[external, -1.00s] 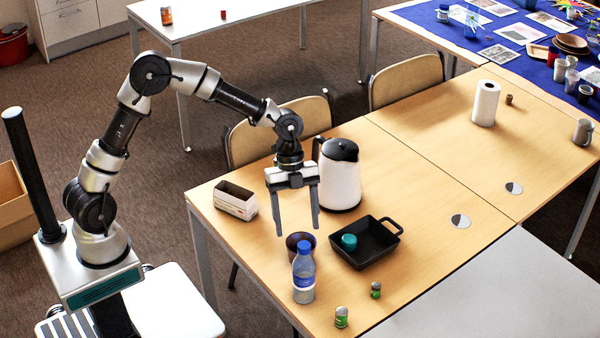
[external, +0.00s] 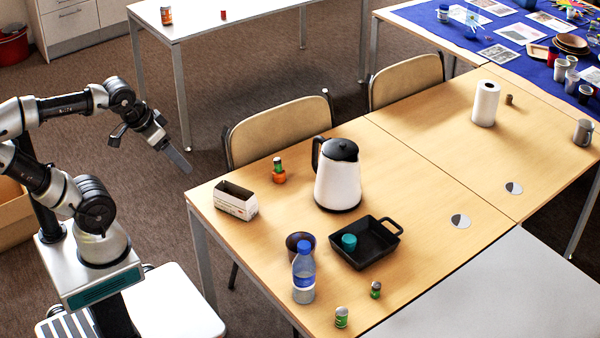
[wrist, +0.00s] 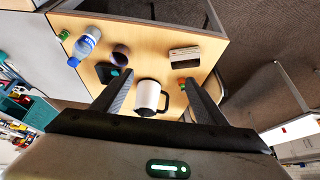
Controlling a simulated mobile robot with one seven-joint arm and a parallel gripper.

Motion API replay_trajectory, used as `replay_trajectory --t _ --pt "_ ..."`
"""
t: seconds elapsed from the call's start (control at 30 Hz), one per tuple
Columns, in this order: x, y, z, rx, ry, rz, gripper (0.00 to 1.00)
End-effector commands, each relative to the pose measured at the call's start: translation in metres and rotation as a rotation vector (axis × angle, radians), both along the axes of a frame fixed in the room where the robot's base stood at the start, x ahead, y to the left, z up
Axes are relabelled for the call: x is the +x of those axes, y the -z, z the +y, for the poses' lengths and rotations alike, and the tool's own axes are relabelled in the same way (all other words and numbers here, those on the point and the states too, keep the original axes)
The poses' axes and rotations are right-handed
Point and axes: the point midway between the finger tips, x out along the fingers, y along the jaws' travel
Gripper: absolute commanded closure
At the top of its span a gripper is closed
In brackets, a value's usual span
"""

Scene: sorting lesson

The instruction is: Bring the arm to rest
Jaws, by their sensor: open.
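My gripper (external: 180,160) hangs in the air over the carpet, left of the wooden table (external: 420,160) and clear of it. In the wrist view my gripper (wrist: 158,85) has its two fingers spread apart with nothing held between them. The tabletop seen beyond the fingers in the wrist view holds a white jug (wrist: 148,96), a bottle (wrist: 84,44) and a small box (wrist: 184,60).
Chairs (external: 280,127) stand behind.

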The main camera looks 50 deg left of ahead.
Motion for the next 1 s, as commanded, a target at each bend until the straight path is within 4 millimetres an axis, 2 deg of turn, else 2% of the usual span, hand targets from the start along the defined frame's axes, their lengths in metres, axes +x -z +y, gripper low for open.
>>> replay_trajectory --t 0.23,0.37,0.47,0.6,0.73,1.0 --pt "0.000 -0.001 0.000 0.000 -0.001 -0.001 0.33" --pt "0.000 -0.016 0.000 0.001 0.000 -0.001 0.33" --pt "0.000 -0.042 0.000 0.002 -0.001 -0.001 0.33" --pt "0.000 -0.089 0.000 0.002 0.000 -0.001 0.33" --pt "0.001 -0.127 0.000 0.002 0.000 -0.002 0.33" --pt "0.001 -0.127 0.000 0.002 0.000 -0.002 0.33"
